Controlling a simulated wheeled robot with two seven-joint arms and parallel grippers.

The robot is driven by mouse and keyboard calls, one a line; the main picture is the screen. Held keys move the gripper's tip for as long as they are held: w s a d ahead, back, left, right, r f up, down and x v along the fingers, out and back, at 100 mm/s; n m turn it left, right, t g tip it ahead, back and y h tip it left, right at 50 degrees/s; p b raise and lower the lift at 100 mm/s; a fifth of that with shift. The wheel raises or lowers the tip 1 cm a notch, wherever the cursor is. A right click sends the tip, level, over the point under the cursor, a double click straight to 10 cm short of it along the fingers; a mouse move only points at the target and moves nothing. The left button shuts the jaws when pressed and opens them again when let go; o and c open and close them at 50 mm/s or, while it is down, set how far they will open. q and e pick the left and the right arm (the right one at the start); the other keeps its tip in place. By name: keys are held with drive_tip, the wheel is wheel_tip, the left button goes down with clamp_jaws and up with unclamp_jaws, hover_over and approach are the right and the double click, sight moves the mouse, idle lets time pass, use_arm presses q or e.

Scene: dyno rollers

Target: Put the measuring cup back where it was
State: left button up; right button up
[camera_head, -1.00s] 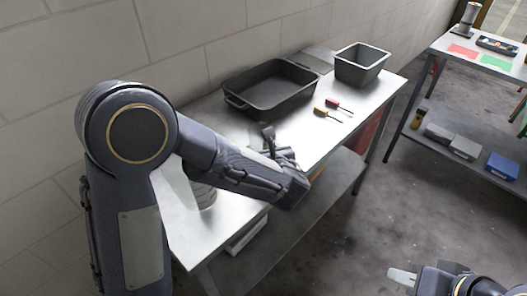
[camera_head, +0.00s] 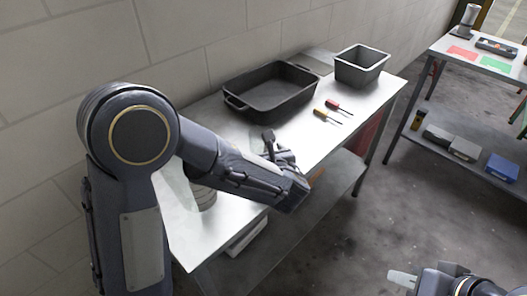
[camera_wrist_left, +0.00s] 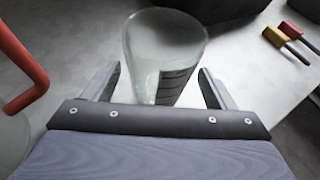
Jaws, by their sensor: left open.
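In the left wrist view a clear round vessel (camera_wrist_left: 165,50) with dark lines on its side stands between the fingers of my open left gripper (camera_wrist_left: 159,72). A gap shows at each side. Part of a red handle (camera_wrist_left: 22,62) on another clear vessel (camera_wrist_left: 12,142) shows at the left edge. I cannot tell for sure which vessel is the measuring cup. In the head view a banded round vessel (camera_head: 203,197) is partly hidden behind my left forearm, and the left fingertips are unclear. My right gripper (camera_head: 403,279) is at the bottom right, only partly in view.
A black roasting pan (camera_head: 272,90) and a grey bin (camera_head: 360,66) stand at the back of the metal table (camera_head: 300,140). Two screwdrivers, yellow (camera_head: 322,112) and red (camera_head: 334,104), lie near them. A wall is behind. A second table (camera_head: 475,55) stands at the far right.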

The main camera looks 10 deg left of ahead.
use_arm(q)
drive_tip(key=v, duration=1.2)
drive_tip(key=shift+r, duration=0.1)
